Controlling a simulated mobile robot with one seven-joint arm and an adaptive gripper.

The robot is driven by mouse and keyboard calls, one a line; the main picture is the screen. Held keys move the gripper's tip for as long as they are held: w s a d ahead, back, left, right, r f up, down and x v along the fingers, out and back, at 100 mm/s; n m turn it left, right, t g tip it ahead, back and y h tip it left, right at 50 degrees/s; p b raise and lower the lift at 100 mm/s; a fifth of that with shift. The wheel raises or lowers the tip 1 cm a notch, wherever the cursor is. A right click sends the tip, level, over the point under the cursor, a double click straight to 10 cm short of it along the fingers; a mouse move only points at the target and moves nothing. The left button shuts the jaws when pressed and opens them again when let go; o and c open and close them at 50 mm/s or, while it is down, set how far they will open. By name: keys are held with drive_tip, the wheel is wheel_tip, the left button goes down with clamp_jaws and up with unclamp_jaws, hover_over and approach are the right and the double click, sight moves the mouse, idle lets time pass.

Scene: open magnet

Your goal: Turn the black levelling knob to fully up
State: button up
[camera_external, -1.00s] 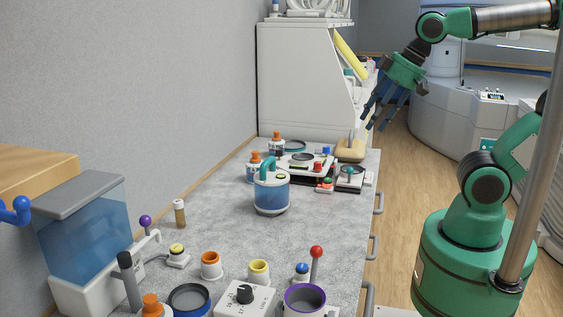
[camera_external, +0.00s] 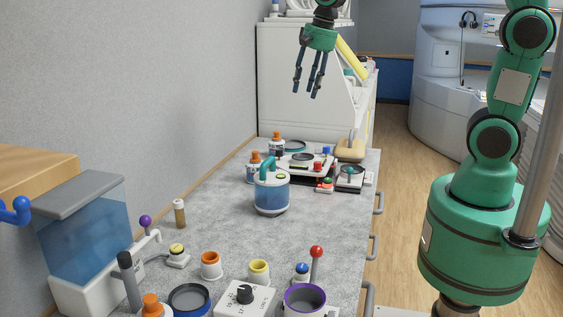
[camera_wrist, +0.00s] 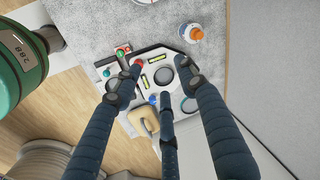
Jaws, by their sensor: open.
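A black knob (camera_external: 244,293) sits on a white labelled box (camera_external: 262,304) at the near end of the bench. I cannot tell if it is the levelling knob. A white plate with yellow-green spirit levels (camera_wrist: 156,59) lies farther along the bench. It carries a red knob (camera_external: 318,167), a blue knob (camera_external: 326,151) and a dark round disc (camera_external: 302,157). No black levelling knob can be made out on it; my fingers hide parts in the wrist view. My gripper (camera_external: 309,92) is open and empty, pointing down, high above the bench's far end.
A blue jar with a teal handle (camera_external: 271,192) stands mid-bench. Orange-capped bottles (camera_external: 254,167) are left of the plate and a beige pad (camera_external: 350,150) behind it. A white cabinet (camera_external: 302,80) stands at the back. A red-topped lever (camera_external: 316,254) rises near the front.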

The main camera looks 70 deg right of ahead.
drive_tip(key=w+d+f+m+g+p, duration=0.2)
drive_tip(key=w+d+f+m+p, duration=0.2)
drive_tip(key=w+d+m+p, duration=0.35)
drive_tip(key=m+g+p, duration=0.1)
drive_tip(key=m+p, duration=0.4)
drive_tip(key=p, duration=0.1)
hover_over(278, 148)
wheel_tip(278, 148, down, 10)
drive_tip(key=shift+w+d+r+y, duration=0.1)
drive_tip(key=shift+d+r+y, duration=0.1)
drive_tip(key=shift+y, duration=0.1)
drive_tip(key=shift+f, duration=0.1)
wheel_tip(278, 148, down, 14)
drive_tip(key=shift+a+r+p, duration=0.1)
drive_tip(key=shift+r+p, duration=0.1)
drive_tip(key=shift+p, duration=0.65)
clamp_jaws()
